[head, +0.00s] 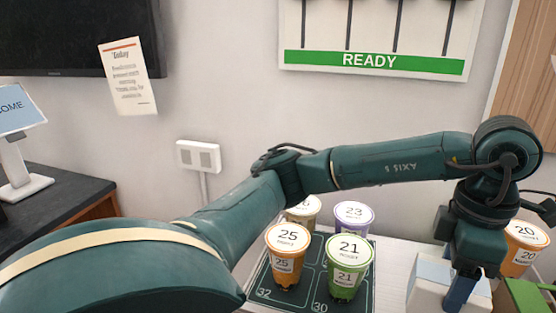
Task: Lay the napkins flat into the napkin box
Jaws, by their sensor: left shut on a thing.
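My left gripper (461,292) points down at the lower right of the head view and is shut on what seems to be a napkin, mostly hidden by the fingers and the bottom edge. A white box-like thing with a pale blue top (428,275) is right at the gripper, partly behind it. It looks like the napkin box, but its inside and any napkins lying in it cannot be made out. My right gripper is not in view.
A dark numbered tray (263,294) holds several lidded cups, including an orange one (287,262) and a green one (348,270). Another orange cup (524,245) and a green object (527,298) are right of the gripper. A dark counter with a sign (18,115) is left.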

